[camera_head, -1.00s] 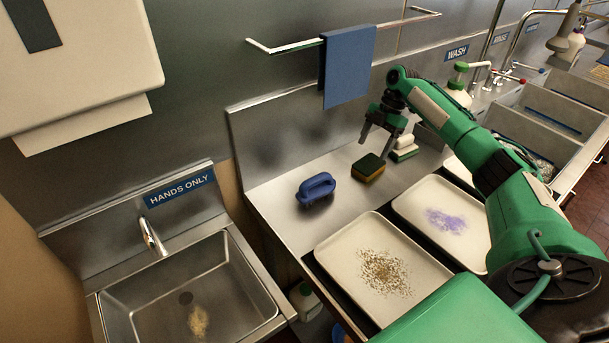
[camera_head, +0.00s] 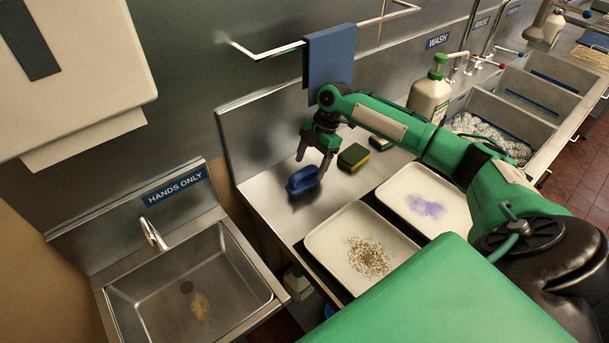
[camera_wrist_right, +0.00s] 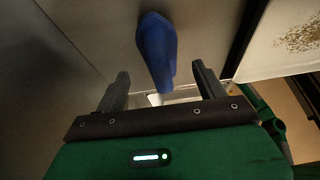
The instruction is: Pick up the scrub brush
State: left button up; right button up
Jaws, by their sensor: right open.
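The blue scrub brush (camera_head: 302,181) lies on the steel counter, near its left end. It also shows in the right wrist view (camera_wrist_right: 157,50), ahead of and between the fingers. My right gripper (camera_head: 314,164) is above and slightly right of the brush in the head view. Its fingers are apart and nothing is between them; in the right wrist view the open fingers (camera_wrist_right: 160,80) point toward the brush. I cannot tell from these views how far above the brush the fingertips are. My left gripper is not in view.
A green and yellow sponge (camera_head: 353,157) lies right of the brush. Two trays (camera_head: 328,222) with soiled patches stand in front. A blue towel (camera_head: 329,55) hangs on a rail behind. A hand sink (camera_head: 130,290) is at left, and a pump bottle (camera_head: 428,98) stands at right.

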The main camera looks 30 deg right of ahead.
aim_at(307, 170)
jog(key=shift+s+a+f, duration=0.1)
jog(key=shift+a+f, duration=0.05)
jog(key=shift+a, duration=0.3)
jog(key=p+x, duration=0.1)
jog(key=x, duration=0.3)
jog(key=shift+a+f+p, duration=0.1)
jog(key=shift+f+p, duration=0.25)
jog(key=shift+f, duration=0.05)
jog(key=c, duration=1.1)
jog(key=shift+c, duration=0.2)
jog(key=shift+r, duration=0.1)
jog(key=shift+s+r+b, duration=0.2)
jog(key=shift+r+b, duration=0.05)
jog(key=shift+b, duration=0.45)
jog(key=r, duration=0.2)
jog(key=r+b, duration=0.1)
jog(key=r, duration=0.1)
jog(key=r+b, duration=0.1)
jog(key=r, duration=0.1)
jog(key=shift+s+r, duration=0.1)
jog(key=shift+s, duration=0.25)
jog(key=s+d+b, duration=0.1)
jog(key=s+b, duration=0.4)
jog(key=s, duration=1.3)
jog(key=shift+s+d, duration=0.3)
jog(key=shift+s, duration=0.1)
